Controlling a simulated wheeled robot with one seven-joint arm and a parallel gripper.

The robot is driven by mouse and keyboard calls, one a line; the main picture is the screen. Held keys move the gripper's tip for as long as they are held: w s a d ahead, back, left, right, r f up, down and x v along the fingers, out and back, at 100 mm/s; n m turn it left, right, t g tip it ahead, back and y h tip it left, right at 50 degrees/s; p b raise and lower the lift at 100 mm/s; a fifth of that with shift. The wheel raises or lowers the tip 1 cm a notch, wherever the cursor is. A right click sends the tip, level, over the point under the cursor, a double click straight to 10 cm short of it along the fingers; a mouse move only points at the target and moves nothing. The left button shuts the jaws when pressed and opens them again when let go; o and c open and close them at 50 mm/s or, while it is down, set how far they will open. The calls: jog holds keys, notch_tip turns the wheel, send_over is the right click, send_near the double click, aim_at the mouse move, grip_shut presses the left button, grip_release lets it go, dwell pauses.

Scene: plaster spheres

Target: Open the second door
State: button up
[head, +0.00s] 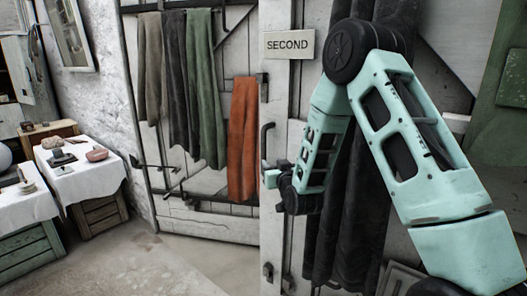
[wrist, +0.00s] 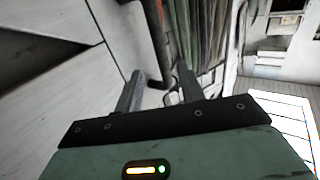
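The sign reading SECOND (head: 289,44) is fixed on a pale plank door (head: 300,100) at the right of the head view. A black vertical bar handle (head: 266,140) is at that door's left edge. My gripper (head: 268,178) is by the handle's lower part, and my arm covers much of the door. In the wrist view, my gripper (wrist: 160,72) is open, its two fingers apart. The dark handle (wrist: 156,45) shows in the gap between them. I cannot tell whether either finger touches it. The door's planks (wrist: 50,110) fill the left of the wrist view.
Another pale door (head: 215,222) with hanging cloths (head: 175,85) and an orange cloth (head: 243,140) stands at the left, with black bars sticking out. Tables with white cloths (head: 90,180) stand further left. The floor (head: 150,265) between is clear. A dark cloth (head: 350,210) hangs behind my arm.

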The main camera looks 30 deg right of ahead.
aim_at(264, 154)
jog(key=p+x, duration=0.2)
jog(key=x, duration=0.8)
jog(key=shift+w, duration=0.35)
